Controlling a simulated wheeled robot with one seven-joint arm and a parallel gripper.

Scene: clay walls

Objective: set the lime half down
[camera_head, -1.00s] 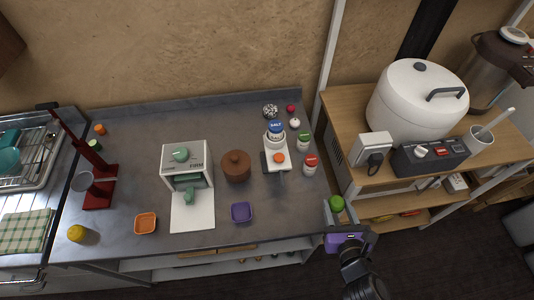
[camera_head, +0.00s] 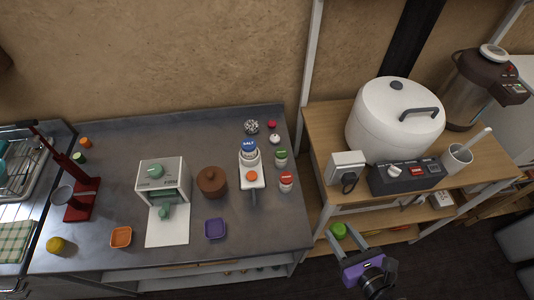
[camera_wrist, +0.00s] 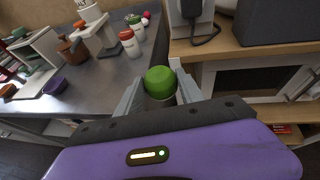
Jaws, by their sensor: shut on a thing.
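The lime half (camera_head: 338,229) is a green dome between the fingers of my purple-bodied gripper (camera_head: 345,236). My gripper is shut on it. In the wrist view the lime half (camera_wrist: 159,80) shows its rounded green side between the grey fingertips (camera_wrist: 160,92); its underside is hidden. In the head view it is in front of the wooden shelf unit, right of the counter's front right corner. It appears held in the air, apart from the counter (camera_head: 110,190).
The counter holds a purple dish (camera_head: 215,229), an orange dish (camera_head: 121,237), a brown pot (camera_head: 211,182), a toaster-like box (camera_head: 163,180), and shakers near its right edge. A white cooker (camera_head: 395,120) stands on the shelf unit (camera_head: 325,140). Bare counter shows right of the purple dish.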

